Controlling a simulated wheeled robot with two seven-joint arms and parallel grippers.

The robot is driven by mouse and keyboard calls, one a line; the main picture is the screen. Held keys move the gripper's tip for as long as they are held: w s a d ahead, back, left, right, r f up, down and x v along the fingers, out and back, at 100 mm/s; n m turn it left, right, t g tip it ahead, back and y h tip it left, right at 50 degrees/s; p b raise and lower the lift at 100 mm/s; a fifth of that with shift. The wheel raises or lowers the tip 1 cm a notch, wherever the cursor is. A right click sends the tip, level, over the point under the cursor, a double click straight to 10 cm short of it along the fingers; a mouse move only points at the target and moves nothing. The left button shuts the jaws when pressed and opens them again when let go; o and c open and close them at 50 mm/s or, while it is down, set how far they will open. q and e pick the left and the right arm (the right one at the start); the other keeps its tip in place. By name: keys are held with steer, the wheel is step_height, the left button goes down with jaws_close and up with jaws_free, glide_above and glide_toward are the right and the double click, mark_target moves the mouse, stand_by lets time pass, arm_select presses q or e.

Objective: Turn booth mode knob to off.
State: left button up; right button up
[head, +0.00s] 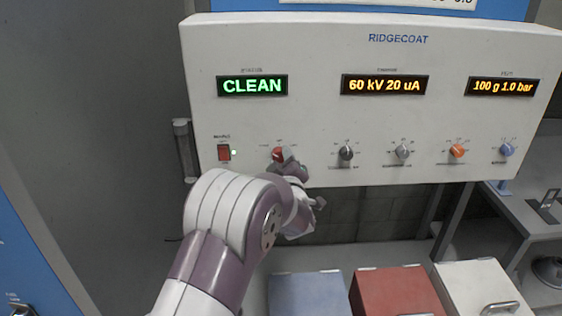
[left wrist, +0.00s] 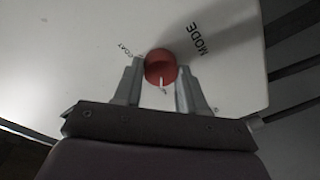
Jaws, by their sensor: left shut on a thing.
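The booth mode knob (head: 278,153) is a red round knob at the left of the knob row on the white panel, below a display (head: 252,85) reading CLEAN. In the left wrist view the red knob (left wrist: 160,64) sits between the two fingers, beside the labels MODE and COAT; its white pointer mark points down toward the gripper's palm. My left gripper (head: 289,161) is shut on the knob, partly covering it and its label in the head view. My right gripper is not in view.
A red rocker switch (head: 224,152) is left of the knob. A black knob (head: 346,153), a grey knob (head: 403,151), an orange knob (head: 457,151) and a blue knob (head: 507,149) are to the right. Blue, red and white boxes (head: 395,290) stand below the panel.

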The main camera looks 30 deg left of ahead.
arm_select(q)
steer(key=m+b, duration=0.1)
steer(key=m, duration=0.4)
steer(key=shift+t, duration=0.3)
steer(key=m+b, duration=0.1)
steer(key=m, duration=0.5)
steer(key=shift+r+t, duration=0.1)
steer(key=shift+t, duration=0.3)
steer(key=shift+m, duration=0.3)
steer(key=shift+r, duration=0.1)
steer(key=o, duration=1.1)
steer(key=shift+c, duration=0.2)
